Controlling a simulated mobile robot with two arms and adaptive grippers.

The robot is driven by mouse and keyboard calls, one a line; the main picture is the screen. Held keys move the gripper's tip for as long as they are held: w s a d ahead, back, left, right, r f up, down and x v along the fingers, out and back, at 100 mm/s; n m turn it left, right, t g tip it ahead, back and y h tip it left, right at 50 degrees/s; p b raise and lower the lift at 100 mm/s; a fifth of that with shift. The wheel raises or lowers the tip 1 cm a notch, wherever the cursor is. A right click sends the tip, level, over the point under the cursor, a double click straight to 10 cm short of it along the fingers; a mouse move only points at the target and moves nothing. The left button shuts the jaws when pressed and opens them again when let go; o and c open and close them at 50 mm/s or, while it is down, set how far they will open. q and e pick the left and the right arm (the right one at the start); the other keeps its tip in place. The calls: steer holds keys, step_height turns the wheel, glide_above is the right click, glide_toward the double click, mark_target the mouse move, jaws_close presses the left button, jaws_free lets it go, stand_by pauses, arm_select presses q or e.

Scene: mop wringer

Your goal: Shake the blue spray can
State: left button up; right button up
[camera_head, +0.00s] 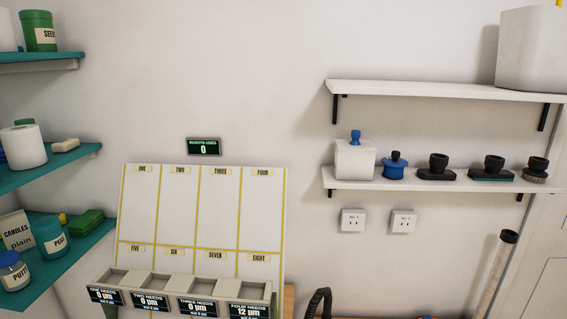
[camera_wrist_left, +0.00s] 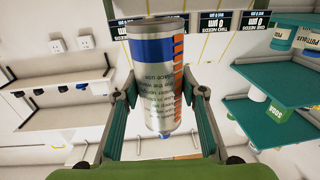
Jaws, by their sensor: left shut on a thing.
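I cannot clearly make out the can or either gripper in the head view. My right gripper is in neither view.
A panel with numbered cells (camera_head: 190,215) stands at the wall, with a row of bins and displays (camera_head: 250,311) along its foot. Teal shelves (camera_head: 40,172) with containers are at left. White shelves (camera_head: 430,186) hold pots and dark fittings at right. A pole (camera_head: 497,270) leans there.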

arm_select(q)
steer(key=shift+r, duration=0.2)
step_height(320, 180, up, 6)
steer(key=p, duration=0.7)
steer(key=shift+r+b, duration=0.45)
steer(key=shift+r, duration=0.5)
steer(key=shift+f, duration=0.15)
step_height(320, 180, down, 8)
steer(key=b, duration=0.5)
